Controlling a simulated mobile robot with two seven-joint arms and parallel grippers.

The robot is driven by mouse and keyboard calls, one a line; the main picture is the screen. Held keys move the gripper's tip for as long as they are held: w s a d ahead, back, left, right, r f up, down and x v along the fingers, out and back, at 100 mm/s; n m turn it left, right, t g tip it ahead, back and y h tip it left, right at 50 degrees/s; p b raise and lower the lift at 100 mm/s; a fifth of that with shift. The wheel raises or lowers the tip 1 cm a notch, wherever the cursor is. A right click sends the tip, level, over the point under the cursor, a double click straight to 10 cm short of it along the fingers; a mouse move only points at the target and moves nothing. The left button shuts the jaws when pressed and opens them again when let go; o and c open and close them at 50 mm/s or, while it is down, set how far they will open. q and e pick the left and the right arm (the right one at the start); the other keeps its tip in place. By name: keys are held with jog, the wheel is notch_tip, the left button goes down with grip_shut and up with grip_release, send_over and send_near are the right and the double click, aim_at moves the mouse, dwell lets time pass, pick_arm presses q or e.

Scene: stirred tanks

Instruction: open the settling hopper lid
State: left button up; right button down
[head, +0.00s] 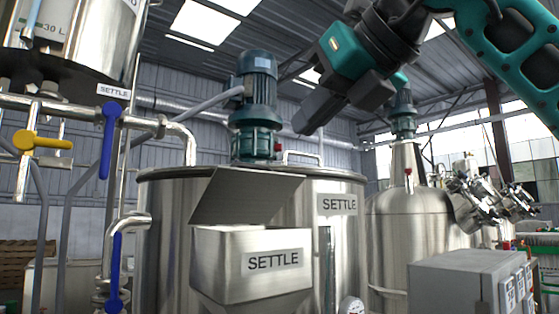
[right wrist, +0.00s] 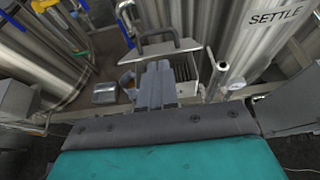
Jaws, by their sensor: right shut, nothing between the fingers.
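The settling hopper (head: 252,268) is a metal box labelled SETTLE in front of the large tank. Its lid (head: 245,195) is a flat metal plate, tilted up at the back of the hopper and standing clear of the front rim. In the right wrist view the lid (right wrist: 168,47) has a dark bar handle, and part of the hopper's opening (right wrist: 186,70) shows below it. My right gripper (head: 308,118) is shut and empty, above and to the right of the lid, apart from it. Its fingers also show in the right wrist view (right wrist: 157,72). My left gripper is out of view.
The SETTLE tank (head: 338,240) stands behind the hopper, with a teal motor (head: 257,95) on top. Blue-handled valves (head: 109,140) and a yellow one (head: 42,141) are on pipes at left. A grey box (head: 455,285) stands at lower right.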

aim_at(269, 173)
pick_arm(q)
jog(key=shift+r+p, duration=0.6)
jog(key=shift+p, duration=0.05)
pick_arm(e)
jog(key=x, duration=1)
jog(key=shift+r, duration=0.15)
jog(key=shift+w+a, duration=0.15)
jog(key=shift+w, duration=0.2)
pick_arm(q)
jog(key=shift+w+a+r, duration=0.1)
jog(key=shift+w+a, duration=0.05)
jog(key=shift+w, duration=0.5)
pick_arm(e)
jog(key=shift+r, duration=0.25)
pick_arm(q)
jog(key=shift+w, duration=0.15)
